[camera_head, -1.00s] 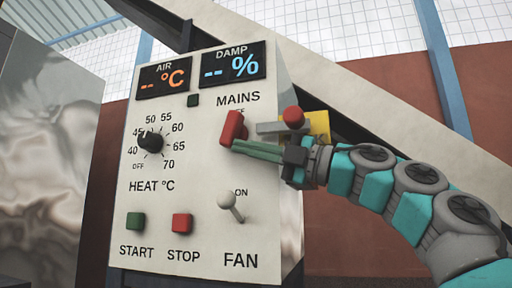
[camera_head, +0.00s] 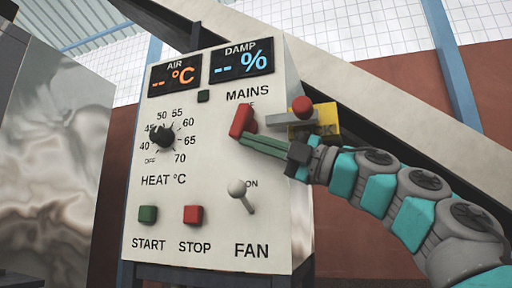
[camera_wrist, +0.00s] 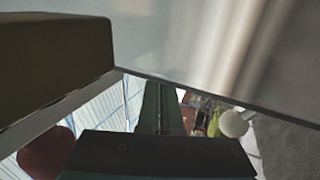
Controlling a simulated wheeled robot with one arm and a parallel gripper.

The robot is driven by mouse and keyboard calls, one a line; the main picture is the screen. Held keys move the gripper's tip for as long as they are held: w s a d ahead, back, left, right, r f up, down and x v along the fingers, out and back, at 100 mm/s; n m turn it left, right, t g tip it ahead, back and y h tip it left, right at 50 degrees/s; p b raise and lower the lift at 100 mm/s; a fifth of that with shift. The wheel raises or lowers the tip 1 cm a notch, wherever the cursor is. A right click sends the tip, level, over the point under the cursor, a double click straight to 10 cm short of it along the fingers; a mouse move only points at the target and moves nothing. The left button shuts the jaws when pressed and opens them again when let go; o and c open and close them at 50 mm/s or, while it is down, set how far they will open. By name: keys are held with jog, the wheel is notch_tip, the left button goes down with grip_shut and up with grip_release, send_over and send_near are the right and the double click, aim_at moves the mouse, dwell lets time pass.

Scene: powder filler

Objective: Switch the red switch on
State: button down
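The red switch (camera_head: 241,121) is a red lever under the MAINS label on the pale control panel (camera_head: 215,225). The displays above it show dashes. My gripper (camera_head: 246,139) has its green fingers close together, with the tips at the lower end of the red switch. I cannot tell whether they touch it. In the wrist view the gripper's fingers (camera_wrist: 160,108) lie side by side with nothing visible between them. I cannot make out the red switch there. The switch's ON/OFF lettering is mostly hidden.
A red round knob (camera_head: 301,105) on a yellow block (camera_head: 326,119) and a grey bar (camera_head: 290,119) sit close above my gripper. The white FAN toggle (camera_head: 238,188), HEAT dial (camera_head: 162,136), green START (camera_head: 147,214) and red STOP (camera_head: 193,214) buttons are nearby.

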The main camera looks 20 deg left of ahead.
jog(key=shift+a+f+y+b, duration=0.35)
jog(key=shift+y+b, duration=0.45)
jog(key=shift+b, duration=0.55)
jog(key=shift+a+f+y+b, duration=0.1)
jog(key=shift+a+y+b, duration=0.35)
jog(key=shift+y+b, duration=0.6)
jog(key=shift+b, duration=0.35)
jog(key=shift+a, duration=0.15)
jog(key=shift+a+h, duration=0.1)
jog(key=shift+h, duration=0.15)
